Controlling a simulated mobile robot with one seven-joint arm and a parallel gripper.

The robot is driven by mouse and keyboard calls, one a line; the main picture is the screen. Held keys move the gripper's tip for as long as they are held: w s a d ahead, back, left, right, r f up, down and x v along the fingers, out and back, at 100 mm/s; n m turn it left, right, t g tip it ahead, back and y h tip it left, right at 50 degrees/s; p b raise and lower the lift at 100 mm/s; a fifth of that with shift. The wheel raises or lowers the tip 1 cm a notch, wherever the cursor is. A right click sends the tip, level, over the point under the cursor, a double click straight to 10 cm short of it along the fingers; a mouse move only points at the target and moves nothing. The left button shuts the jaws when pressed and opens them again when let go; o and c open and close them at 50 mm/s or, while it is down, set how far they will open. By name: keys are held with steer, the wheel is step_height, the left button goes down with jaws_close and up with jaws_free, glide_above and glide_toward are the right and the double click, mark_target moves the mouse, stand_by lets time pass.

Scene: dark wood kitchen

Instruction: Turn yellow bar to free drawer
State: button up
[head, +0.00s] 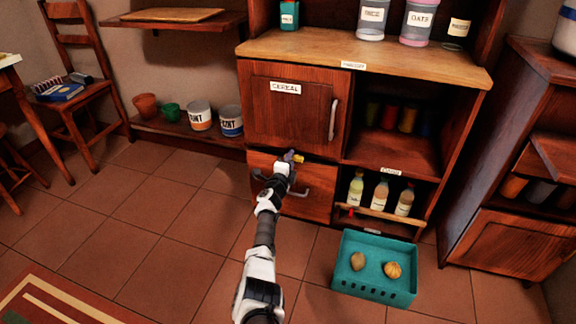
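The yellow bar (299,157) shows as a small yellow piece at the top edge of the drawer, just right of my gripper. My gripper (291,156) is at the bar, seemingly touching or very close to it. Its fingers are too small to tell whether they are open or shut. The drawer (318,186) is a closed wooden front below the cereal door (285,112). My arm crosses in front of the drawer and hides part of it and its handle (298,193).
A teal crate (372,290) with two round items stands on the floor right of my arm. Bottles (381,192) stand on the low shelf right of the drawer. The cereal door's handle (333,119) juts out above.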

steer(key=p+v, duration=1.2)
steer(key=v, duration=0.1)
steer(key=shift+s+p, duration=0.35)
steer(key=shift+p, duration=0.05)
steer(key=shift+a+r, duration=0.1)
